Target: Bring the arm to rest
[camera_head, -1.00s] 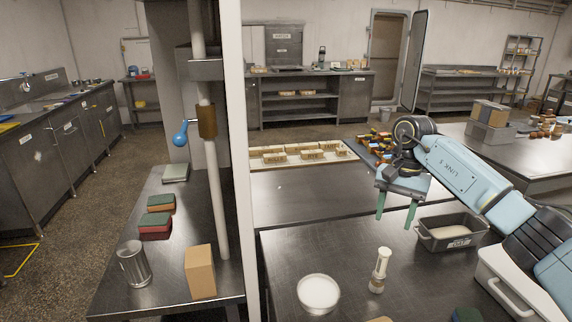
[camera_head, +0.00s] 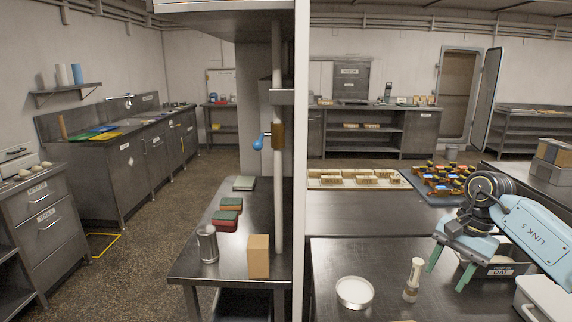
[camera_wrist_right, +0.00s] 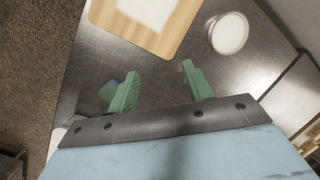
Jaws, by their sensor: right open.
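My right gripper (camera_head: 450,272) is open and empty, its two green fingers pointing down above the steel table (camera_head: 385,262) at the right of the head view. Its arm comes in from the right edge. The open green fingers also show in the right wrist view (camera_wrist_right: 160,88), with nothing between them. The grey bin of white contents (camera_head: 500,270) is partly hidden behind the gripper. My left gripper is not in the head view.
A white round dish (camera_head: 355,292) and a pale upright tool (camera_head: 413,280) stand on the table near the gripper. A white lidded box (camera_head: 545,300) is at the lower right. A pale post (camera_head: 301,160) separates this table from a side table holding a cardboard box (camera_head: 259,257).

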